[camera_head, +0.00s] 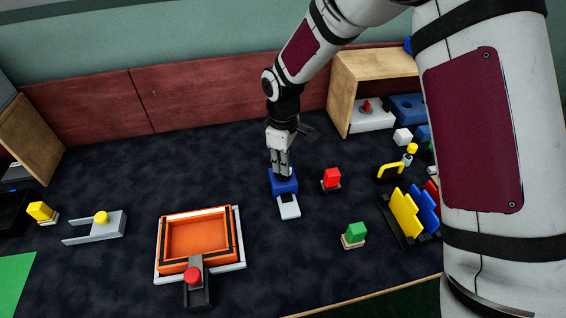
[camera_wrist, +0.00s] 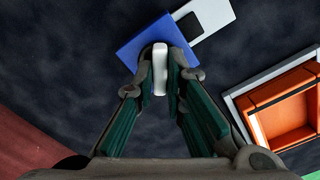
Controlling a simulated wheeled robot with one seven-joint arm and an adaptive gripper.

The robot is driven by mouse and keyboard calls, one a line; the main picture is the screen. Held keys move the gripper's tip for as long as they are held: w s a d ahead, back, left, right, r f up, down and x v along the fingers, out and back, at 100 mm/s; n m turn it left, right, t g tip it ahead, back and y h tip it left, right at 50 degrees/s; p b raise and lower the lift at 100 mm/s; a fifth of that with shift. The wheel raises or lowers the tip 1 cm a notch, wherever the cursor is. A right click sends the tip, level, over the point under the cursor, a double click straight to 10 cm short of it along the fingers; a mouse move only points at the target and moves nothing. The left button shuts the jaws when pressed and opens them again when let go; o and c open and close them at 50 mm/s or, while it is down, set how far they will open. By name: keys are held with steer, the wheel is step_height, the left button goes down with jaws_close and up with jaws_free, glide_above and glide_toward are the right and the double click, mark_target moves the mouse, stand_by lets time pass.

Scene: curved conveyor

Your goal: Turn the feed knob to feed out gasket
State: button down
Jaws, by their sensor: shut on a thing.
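A blue block-shaped unit (camera_head: 285,187) stands mid-table below my gripper, and it also shows in the wrist view (camera_wrist: 134,50). A pale upright knob (camera_wrist: 160,66) stands over the blue unit. My gripper (camera_head: 282,171) points down at it, with its two fingers on either side of the knob and closed on it. A white tray (camera_head: 289,208) extends from the blue unit's near side. In the wrist view a dark patch (camera_wrist: 188,26) shows on the tray beside the blue unit; I cannot tell if it is a gasket. The knob is hidden in the head view.
An orange open box (camera_head: 197,238) on a white base lies front left, with a red-knobbed clamp (camera_head: 194,279). A red block (camera_head: 332,178) stands close right, a green block (camera_head: 355,233) nearer the front. Coloured plates (camera_head: 405,214) stand in a rack at right. Table between is clear.

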steer(key=m, duration=0.5)
steer(key=shift+m, duration=0.3)
steer(key=m, duration=0.5)
steer(key=shift+m, duration=0.3)
steer(key=c, duration=1.6)
jaws_free()
steer(key=shift+c, duration=0.2)
step_height(320, 180, up, 12)
